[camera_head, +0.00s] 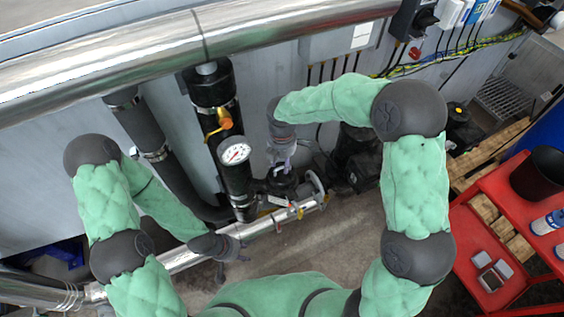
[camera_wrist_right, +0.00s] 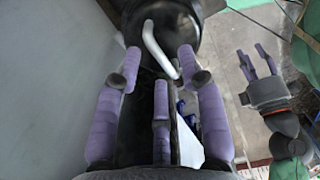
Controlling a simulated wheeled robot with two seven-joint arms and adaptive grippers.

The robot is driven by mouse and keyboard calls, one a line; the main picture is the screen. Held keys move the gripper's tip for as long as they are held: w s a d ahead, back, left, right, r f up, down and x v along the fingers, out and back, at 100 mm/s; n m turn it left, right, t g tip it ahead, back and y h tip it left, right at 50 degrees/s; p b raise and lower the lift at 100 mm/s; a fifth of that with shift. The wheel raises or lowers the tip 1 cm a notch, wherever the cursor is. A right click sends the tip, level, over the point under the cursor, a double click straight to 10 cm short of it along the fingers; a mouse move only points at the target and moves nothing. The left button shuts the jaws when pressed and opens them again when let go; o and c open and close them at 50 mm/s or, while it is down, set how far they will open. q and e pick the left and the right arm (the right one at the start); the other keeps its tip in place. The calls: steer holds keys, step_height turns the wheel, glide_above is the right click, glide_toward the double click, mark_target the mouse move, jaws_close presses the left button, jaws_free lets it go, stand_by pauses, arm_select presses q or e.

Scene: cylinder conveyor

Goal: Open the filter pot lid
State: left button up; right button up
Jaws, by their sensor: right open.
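The filter pot (camera_head: 283,183) is a dark round body low beside the pipes in the head view, partly hidden by my right gripper. In the right wrist view its black round top, which looks like the lid (camera_wrist_right: 183,22), carries a pale bent bar handle (camera_wrist_right: 153,42). My right gripper (camera_head: 281,166) is right above the pot. In the right wrist view my right gripper (camera_wrist_right: 160,65) is open, its purple fingers spread below the handle and not closed on it. My left gripper (camera_head: 222,272) hangs low over the floor, left of the pot. Its fingers look apart in the right wrist view (camera_wrist_right: 258,62).
A vertical black pipe with a pressure gauge (camera_head: 235,151) and orange valve handle (camera_head: 222,119) stands just left of the pot. A silver pipe (camera_head: 265,222) runs low in front. A red cart (camera_head: 487,214) is at right. Bare floor (camera_head: 345,235) lies between.

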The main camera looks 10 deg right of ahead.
steer(key=shift+f, duration=0.25)
jaws_close()
steer(key=shift+w+r, duration=0.1)
